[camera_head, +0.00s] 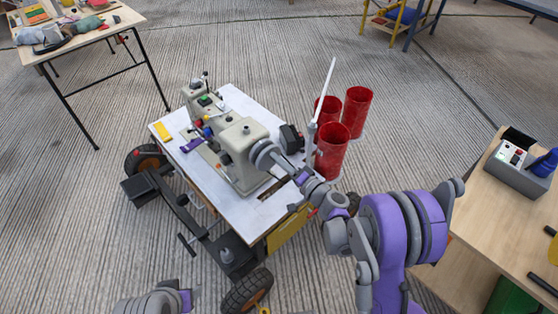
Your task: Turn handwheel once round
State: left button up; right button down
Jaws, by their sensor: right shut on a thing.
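A beige sewing machine (242,165) stands on a white-topped cart (235,205). Its grey handwheel (261,152) is at the machine's near right end. My right gripper (283,164) reaches in from the right and is shut on the handwheel's rim; the fingertips are small and partly hidden. Of my left arm only a grey and purple part shows at the bottom edge, and its gripper is out of sight.
Red cylindrical bins (331,152) stand just right of the cart, beside a thin white upright post (322,95). A wooden table (515,215) with a grey control box (519,163) is at the right. Another table (80,35) holding cloths is at upper left.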

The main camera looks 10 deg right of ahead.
jog(key=c, duration=0.7)
grip_release()
jog(key=shift+s, duration=0.1)
jog(key=v, duration=1)
jog(key=shift+s+d, duration=0.25)
jog(key=shift+s, duration=0.05)
